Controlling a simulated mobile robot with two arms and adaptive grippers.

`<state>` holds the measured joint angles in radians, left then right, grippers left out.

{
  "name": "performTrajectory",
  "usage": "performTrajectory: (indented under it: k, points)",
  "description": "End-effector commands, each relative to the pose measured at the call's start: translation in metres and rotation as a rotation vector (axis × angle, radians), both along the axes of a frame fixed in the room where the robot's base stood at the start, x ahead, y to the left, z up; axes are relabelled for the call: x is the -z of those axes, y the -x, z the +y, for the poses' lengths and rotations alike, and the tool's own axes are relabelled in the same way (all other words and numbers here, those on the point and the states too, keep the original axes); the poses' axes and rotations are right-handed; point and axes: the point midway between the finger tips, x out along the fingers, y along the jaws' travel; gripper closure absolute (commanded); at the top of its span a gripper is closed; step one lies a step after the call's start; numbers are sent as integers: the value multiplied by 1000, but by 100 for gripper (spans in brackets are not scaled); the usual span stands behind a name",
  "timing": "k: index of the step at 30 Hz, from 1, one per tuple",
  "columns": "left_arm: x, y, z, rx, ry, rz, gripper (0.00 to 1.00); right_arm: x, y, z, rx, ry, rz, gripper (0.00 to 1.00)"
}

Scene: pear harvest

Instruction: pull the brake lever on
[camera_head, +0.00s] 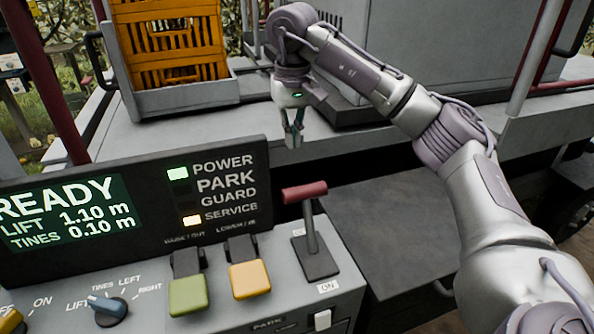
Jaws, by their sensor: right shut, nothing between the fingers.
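The brake lever (311,228) stands on the right part of the control panel. It has a red cross handle on a grey stem that rises from a dark slot plate. A label reading ON sits at the near edge of that plate. The lever stands roughly upright. My right gripper (293,141) hangs behind and above the lever, pointing down, with its fingers closed and empty. It is apart from the red handle. My left gripper is out of view.
A display (75,212) reads READY, with POWER and SERVICE lamps lit. A yellow crate (168,45) stands on the deck behind. A red post (45,80) rises at left.

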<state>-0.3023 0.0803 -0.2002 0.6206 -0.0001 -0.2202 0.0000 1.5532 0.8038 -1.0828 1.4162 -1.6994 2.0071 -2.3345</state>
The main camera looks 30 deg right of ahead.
Motion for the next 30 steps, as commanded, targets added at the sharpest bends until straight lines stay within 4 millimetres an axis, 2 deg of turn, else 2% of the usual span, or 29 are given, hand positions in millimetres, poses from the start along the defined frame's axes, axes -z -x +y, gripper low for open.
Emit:
performTrajectory:
  k: [5, 16, 24, 30]
  points:
    - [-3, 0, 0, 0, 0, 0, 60, 21, 0, -1, 0, 1, 5, 100]
    - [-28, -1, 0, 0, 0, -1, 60, 96, -3, -1, 0, 2, 7, 100]
    - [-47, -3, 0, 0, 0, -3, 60, 86, 28, 6, 0, 1, 0, 100]
    - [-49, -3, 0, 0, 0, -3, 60, 87, 34, 8, 0, 0, 1, 100]
